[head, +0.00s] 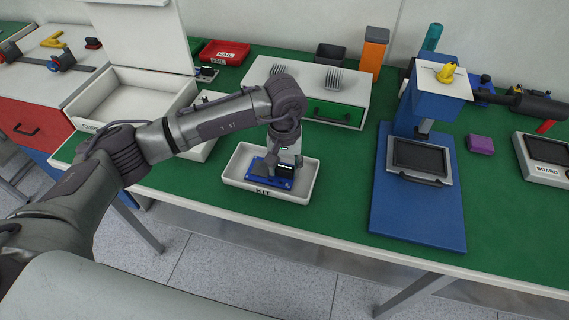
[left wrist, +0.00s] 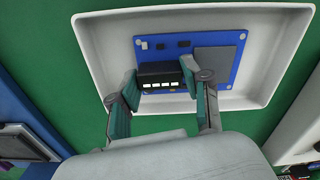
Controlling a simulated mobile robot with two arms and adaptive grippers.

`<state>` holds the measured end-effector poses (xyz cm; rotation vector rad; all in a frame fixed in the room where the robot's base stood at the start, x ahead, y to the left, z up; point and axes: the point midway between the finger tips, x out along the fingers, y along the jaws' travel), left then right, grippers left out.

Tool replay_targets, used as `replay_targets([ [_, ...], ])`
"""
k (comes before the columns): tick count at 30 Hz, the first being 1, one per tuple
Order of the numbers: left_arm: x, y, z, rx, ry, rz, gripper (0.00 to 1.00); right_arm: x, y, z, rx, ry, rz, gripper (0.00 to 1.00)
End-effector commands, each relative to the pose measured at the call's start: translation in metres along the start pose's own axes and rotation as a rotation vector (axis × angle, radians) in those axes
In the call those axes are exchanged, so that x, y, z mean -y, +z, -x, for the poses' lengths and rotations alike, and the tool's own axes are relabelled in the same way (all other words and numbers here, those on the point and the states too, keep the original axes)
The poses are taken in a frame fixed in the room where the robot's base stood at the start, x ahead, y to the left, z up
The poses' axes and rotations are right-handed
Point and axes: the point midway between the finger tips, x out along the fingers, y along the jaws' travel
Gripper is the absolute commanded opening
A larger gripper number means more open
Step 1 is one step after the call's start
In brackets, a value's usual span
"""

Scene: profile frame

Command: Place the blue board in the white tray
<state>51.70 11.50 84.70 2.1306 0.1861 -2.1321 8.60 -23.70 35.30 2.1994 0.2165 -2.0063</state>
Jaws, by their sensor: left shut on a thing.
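The blue board (head: 256,170) is inside the walls of the white tray (head: 264,198) marked KIT, on the green bench. My left gripper (head: 280,167) reaches down into the tray from above and is shut on the board. In the left wrist view, the fingers (left wrist: 160,76) close on the black block of the board (left wrist: 159,56). The tray's rim (left wrist: 88,45) surrounds the board there. The board looks about flat; I cannot tell whether it touches the tray floor. My right gripper is not in view.
A blue press stand (head: 420,215) is right of the tray. A grey rack with a green drawer front (head: 333,112) stands behind it, and a white box (head: 125,98) to the left. A purple block (head: 480,145) lies further right. Green bench is clear around the tray's right side.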

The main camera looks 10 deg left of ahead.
Motion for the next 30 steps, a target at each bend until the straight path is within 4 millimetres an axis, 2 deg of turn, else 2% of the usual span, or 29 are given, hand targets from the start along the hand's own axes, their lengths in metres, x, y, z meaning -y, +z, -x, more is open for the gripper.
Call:
replay_targets([
  [8,0.0,0.0,-0.004,-0.001,0.0,0.0,0.1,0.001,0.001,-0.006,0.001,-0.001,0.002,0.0],
  [9,0.0,0.0,-0.002,-0.001,0.0,0.001,0.53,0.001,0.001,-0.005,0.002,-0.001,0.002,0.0],
  [13,0.0,0.0,-0.002,0.0,0.0,0.001,0.73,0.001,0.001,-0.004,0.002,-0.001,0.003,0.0],
  [23,0.0,0.0,0.0,0.0,0.0,0.001,0.73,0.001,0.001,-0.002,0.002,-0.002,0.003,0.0],
  [26,0.0,-0.001,0.006,-0.002,0.001,0.001,0.73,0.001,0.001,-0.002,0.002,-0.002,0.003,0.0],
  [30,0.0,-0.001,0.03,-0.005,0.002,0.0,0.73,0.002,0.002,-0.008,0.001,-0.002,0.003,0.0],
])
